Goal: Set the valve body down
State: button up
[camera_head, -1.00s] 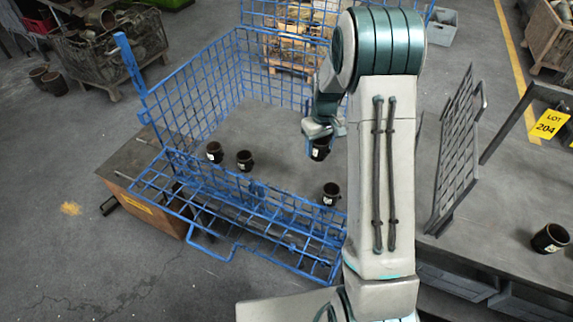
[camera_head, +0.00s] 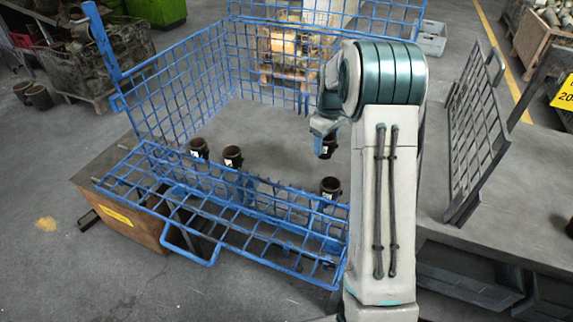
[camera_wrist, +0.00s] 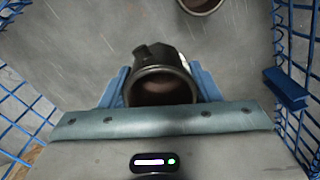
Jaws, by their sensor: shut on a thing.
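My gripper (camera_wrist: 160,88) is shut on a dark, hollow, cup-like valve body (camera_wrist: 160,60), with a blue finger on each side. In the head view the held valve body (camera_head: 329,149) is partly covered by my gripper (camera_head: 325,130). It is inside the blue wire cage (camera_head: 183,240), over the grey floor. I cannot tell whether its base touches that floor. Three more dark valve bodies stand upright near the cage's front: one at left (camera_head: 199,149), one beside it (camera_head: 233,157), and one at right (camera_head: 330,188). Another rim (camera_wrist: 201,4) shows at the wrist view's top edge.
The cage has tall mesh walls at the left and back, and its front panel is folded outward. The grey floor (camera_head: 270,130) between the standing bodies and the back wall is clear. A dark mesh panel (camera_head: 475,130) stands right of my arm.

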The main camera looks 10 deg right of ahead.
jog(key=a+f, duration=0.2)
jog(key=a, duration=0.1)
jog(key=a+f, duration=0.2)
jog(key=a, duration=0.1)
jog(key=a+f+b, duration=0.1)
jog(key=a, duration=0.3)
jog(key=shift+f, duration=2.4)
jog(key=shift+f+b, duration=0.1)
jog(key=shift+b, duration=0.25)
jog(key=o, duration=1.3)
jog(key=shift+c, duration=0.2)
